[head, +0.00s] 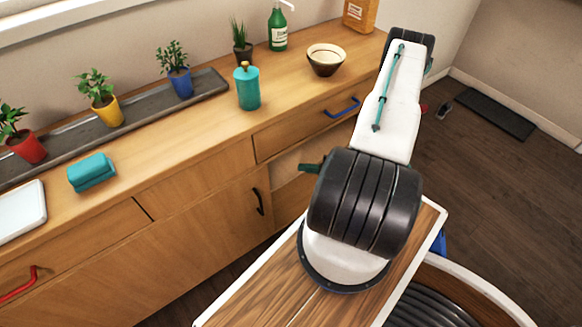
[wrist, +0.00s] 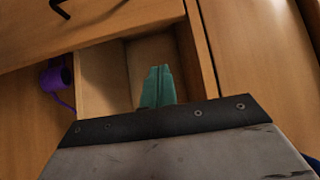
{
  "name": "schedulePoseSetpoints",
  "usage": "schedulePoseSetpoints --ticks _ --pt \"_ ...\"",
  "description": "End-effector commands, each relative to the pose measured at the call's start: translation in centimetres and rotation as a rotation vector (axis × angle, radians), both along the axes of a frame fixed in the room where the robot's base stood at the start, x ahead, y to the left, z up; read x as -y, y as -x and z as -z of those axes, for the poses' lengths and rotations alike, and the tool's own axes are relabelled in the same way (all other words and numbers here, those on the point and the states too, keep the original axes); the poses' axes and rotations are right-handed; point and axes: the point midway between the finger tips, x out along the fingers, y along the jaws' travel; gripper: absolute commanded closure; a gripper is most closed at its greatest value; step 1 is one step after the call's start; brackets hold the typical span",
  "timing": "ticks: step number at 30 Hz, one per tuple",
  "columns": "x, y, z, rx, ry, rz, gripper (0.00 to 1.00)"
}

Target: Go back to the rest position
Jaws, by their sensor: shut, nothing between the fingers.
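My gripper (wrist: 158,72) shows in the wrist view as two teal fingers pressed together, with nothing between them. It points toward an open, pale wooden drawer (wrist: 103,78); the part of the drawer in view looks empty. I cannot tell how far the fingertips are from it. In the head view my arm reaches out over the floor in front of the counter, and its bulk hides the gripper's fingers. Part of an open drawer (head: 290,167) shows just left of my arm there, below the drawer with the blue handle (head: 342,108).
The wooden counter (head: 165,145) holds a teal dispenser (head: 248,88), a bowl (head: 326,62), a teal sponge (head: 91,172) and potted plants. A dark mat (head: 490,112) lies on open floor at right.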

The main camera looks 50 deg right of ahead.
Motion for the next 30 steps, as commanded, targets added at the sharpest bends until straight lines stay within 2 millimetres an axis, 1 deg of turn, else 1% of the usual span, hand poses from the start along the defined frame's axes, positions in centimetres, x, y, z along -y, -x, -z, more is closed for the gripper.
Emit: schedulePoseSetpoints --ticks 1,3,7,16,20,23,26,28,30 --pt "0.6 0.8 0.0 -0.001 0.001 0.005 1.00" --pt "1.1 1.6 0.0 -0.001 0.001 0.004 1.00" --pt "1.7 2.5 0.0 -0.001 0.001 0.002 1.00" --pt "1.8 2.8 0.0 -0.002 -0.001 -0.002 1.00" --pt "1.8 2.8 0.1 -0.038 -0.050 -0.003 1.00" --pt "1.0 3.2 0.2 -0.108 -0.137 -0.033 1.00" --pt "-1.1 4.3 -0.1 -0.209 -0.265 -0.102 1.00" --pt "-1.8 5.0 -1.4 -0.285 -0.329 -0.160 1.00" --pt "-2.3 5.3 -3.1 -0.359 -0.363 -0.228 1.00"
